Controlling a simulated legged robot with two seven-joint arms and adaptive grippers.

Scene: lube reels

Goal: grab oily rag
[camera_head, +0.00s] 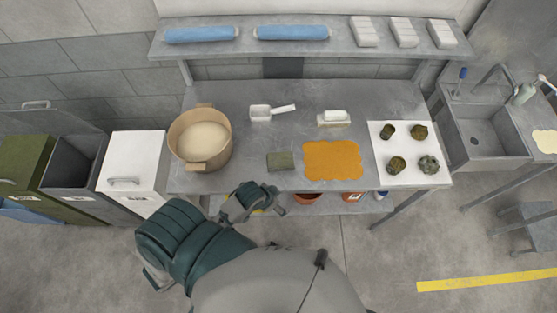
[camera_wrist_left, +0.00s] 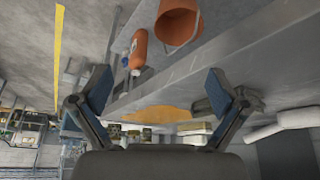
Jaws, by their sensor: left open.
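Several crumpled, dark olive-brown lumps that look like oily rags lie on a white mat (camera_head: 408,178) at the right end of the metal table. One is the front left rag (camera_head: 397,165), another the front right rag (camera_head: 429,165). My left gripper (camera_head: 266,200) is at the table's front edge, left of the mat and well apart from the rags. In the left wrist view my gripper (camera_wrist_left: 158,92) is open with nothing between its fingers. Small dark shapes show far off there, too small to tell apart. My right gripper is not in view.
An orange cloth (camera_head: 332,160), a green-grey block (camera_head: 281,161), a white scoop (camera_head: 271,112), a white-topped brush or block (camera_head: 333,118) and a tan pot (camera_head: 220,160) are on the table. A sink (camera_head: 484,135) stands right, bins left. An orange bucket (camera_wrist_left: 178,22) is on the lower shelf.

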